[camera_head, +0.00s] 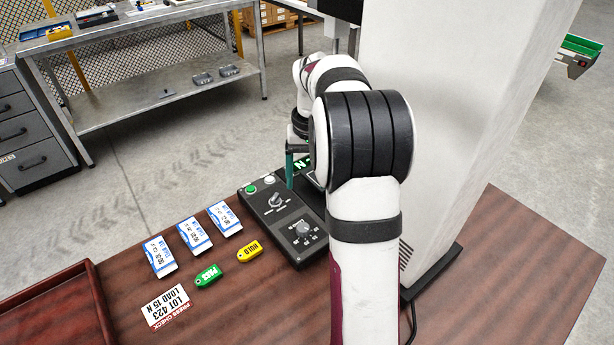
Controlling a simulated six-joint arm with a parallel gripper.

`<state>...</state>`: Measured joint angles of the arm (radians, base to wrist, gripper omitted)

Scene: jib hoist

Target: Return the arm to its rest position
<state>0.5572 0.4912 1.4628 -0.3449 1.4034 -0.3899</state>
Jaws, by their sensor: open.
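My arm rises from the bottom of the view and reaches away over the brown table (480,270), bending down at its far end. My gripper (290,168) is open, next to the far end of the black control box (285,222). Only a teal finger part shows clearly; the rest is hidden behind my arm. I see nothing held in it. I cannot tell whether it touches the box. The box has a green button, a white button, a lever switch and a dial. A green lit display (304,163) is partly hidden behind my arm.
A tall white upright (450,110) stands close to the right of my arm. Left of the box lie several white-blue cards (194,234), a green PASS tag (208,276), a yellow HOLD tag (249,251), a lot label (168,307) and a red-brown tray (95,290).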

